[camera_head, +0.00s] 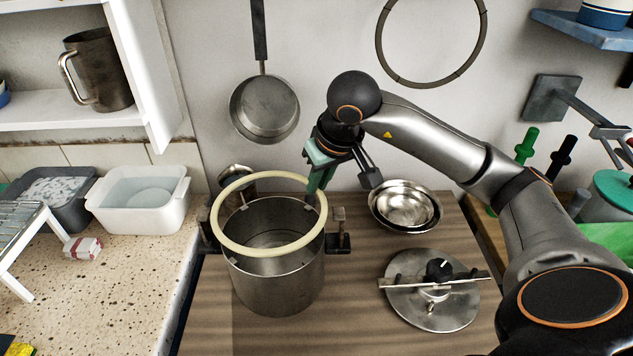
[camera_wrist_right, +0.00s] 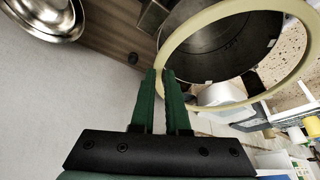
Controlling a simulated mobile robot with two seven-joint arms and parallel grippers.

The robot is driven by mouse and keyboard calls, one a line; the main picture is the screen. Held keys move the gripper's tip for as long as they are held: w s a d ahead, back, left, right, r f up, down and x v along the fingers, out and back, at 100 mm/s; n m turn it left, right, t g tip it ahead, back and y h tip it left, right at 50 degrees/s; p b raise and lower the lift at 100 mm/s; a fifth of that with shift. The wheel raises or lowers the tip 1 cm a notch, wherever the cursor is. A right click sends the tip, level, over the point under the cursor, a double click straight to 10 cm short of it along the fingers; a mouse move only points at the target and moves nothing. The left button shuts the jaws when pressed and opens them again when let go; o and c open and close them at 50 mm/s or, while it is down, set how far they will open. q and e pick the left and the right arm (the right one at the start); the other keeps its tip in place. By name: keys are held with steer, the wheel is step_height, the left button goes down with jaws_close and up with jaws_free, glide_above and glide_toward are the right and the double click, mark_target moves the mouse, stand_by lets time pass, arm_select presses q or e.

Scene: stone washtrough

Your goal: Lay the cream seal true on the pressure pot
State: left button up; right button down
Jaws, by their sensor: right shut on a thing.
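The cream seal (camera_head: 270,251) is a pale ring held above the mouth of the pressure pot (camera_head: 277,287), a grey metal pot with side handles. My right gripper (camera_head: 317,190) is shut on the seal at its far right edge. In the right wrist view the green fingers (camera_wrist_right: 162,78) pinch the seal (camera_wrist_right: 189,34), and the dark pot mouth (camera_wrist_right: 225,50) shows through it. The seal looks apart from the pot rim and shifted off its centre; the exact gap is hard to tell. My left gripper is not in view.
The pot's lid (camera_head: 432,312) lies right of it on the wooden top (camera_head: 350,290). Steel bowls (camera_head: 405,206) stand behind the lid. A white tub (camera_head: 139,205) is on the speckled counter at left. A pan (camera_head: 264,108) hangs on the wall; another ring hangs at upper right.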

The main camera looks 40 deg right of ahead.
mark_target(321, 195)
steer(key=shift+f, duration=0.2)
steer(key=shift+f+b, duration=1.45)
steer(key=shift+f, duration=0.25)
steer(key=shift+f+b, duration=0.45)
steer(key=shift+b, duration=0.15)
steer(key=shift+f+b, duration=0.35)
steer(key=shift+f, duration=0.1)
stand_by(1.4)
stand_by(0.3)
steer(key=shift+c, duration=1.8)
jaws_free()
